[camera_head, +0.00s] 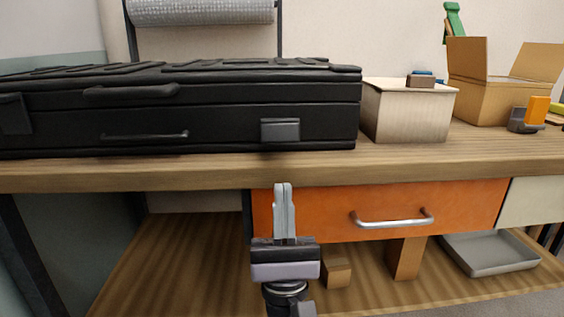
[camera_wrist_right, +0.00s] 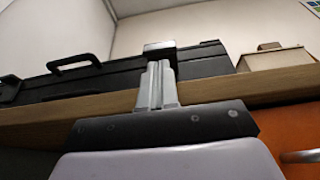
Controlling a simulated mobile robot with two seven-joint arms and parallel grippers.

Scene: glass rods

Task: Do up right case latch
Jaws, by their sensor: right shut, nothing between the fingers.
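A black case (camera_head: 220,110) lies closed-looking on the wooden workbench at the left in the head view. Its right latch (camera_head: 280,130) is a grey plate low on the front face. A left latch (camera_head: 14,114) shows at the picture's left edge. My right gripper (camera_head: 284,188) is shut and empty, pointing up in front of the bench edge, below the right latch. In the right wrist view the fingertips (camera_wrist_right: 158,66) appear just under the latch (camera_wrist_right: 158,46); whether they touch it cannot be told. My left gripper is not in view.
The bench edge (camera_head: 200,177) runs between gripper and case. A lidded box (camera_head: 408,112) stands right of the case, with an open cardboard box (camera_head: 485,98) beyond. Below are an orange drawer (camera_head: 460,207) with a metal handle and a grey tray (camera_head: 490,254) on the shelf.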

